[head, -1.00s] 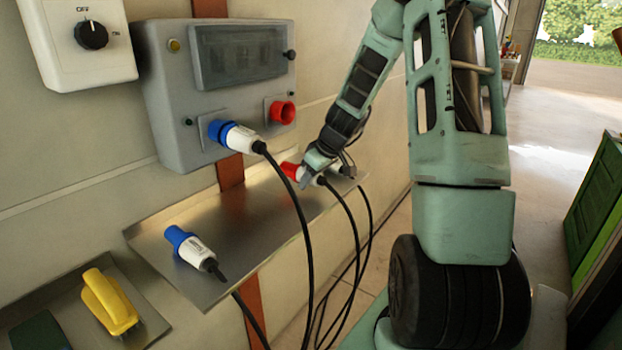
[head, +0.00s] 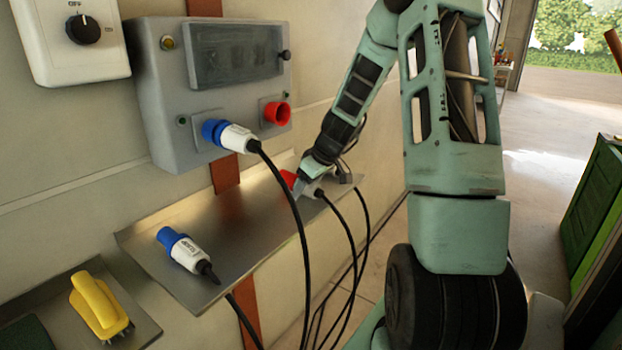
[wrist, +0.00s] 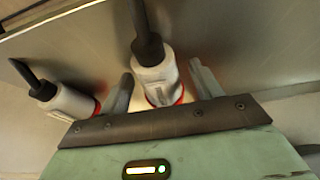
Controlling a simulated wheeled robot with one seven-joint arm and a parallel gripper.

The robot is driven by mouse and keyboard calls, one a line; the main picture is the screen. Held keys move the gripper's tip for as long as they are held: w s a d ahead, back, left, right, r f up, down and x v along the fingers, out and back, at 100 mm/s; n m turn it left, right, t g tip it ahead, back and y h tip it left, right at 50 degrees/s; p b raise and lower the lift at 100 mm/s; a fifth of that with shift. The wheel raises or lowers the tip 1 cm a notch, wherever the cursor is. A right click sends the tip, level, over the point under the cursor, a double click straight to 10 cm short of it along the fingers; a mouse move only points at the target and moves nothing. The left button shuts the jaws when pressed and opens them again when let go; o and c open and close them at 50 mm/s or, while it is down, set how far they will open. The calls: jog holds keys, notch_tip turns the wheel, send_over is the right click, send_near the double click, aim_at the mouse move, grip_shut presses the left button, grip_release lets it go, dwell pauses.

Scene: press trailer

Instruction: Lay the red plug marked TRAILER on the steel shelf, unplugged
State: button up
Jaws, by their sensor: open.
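A red-and-white plug (head: 288,178) is at the right end of the steel shelf (head: 225,222), partly hidden by my gripper (head: 299,187). In the wrist view the white body of this plug (wrist: 155,78), with a red ring, lies between my two fingers (wrist: 161,74). The fingers are apart, one on each side. A second white plug (wrist: 68,101) with a red ring lies to the left, outside the fingers. I cannot read which is marked TRAILER. The red socket (head: 276,113) on the grey box has nothing in it.
A blue-and-white plug (head: 231,136) sits in the grey box's (head: 170,110) blue socket, its cable hanging before the shelf. Another blue plug (head: 184,250) lies on the shelf's left part. The shelf's middle is clear. A yellow-handled tool (head: 98,305) is at lower left.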

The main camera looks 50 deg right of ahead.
jog(key=v, duration=1.7)
jog(key=shift+r, duration=0.2)
jog(key=shift+s, duration=0.1)
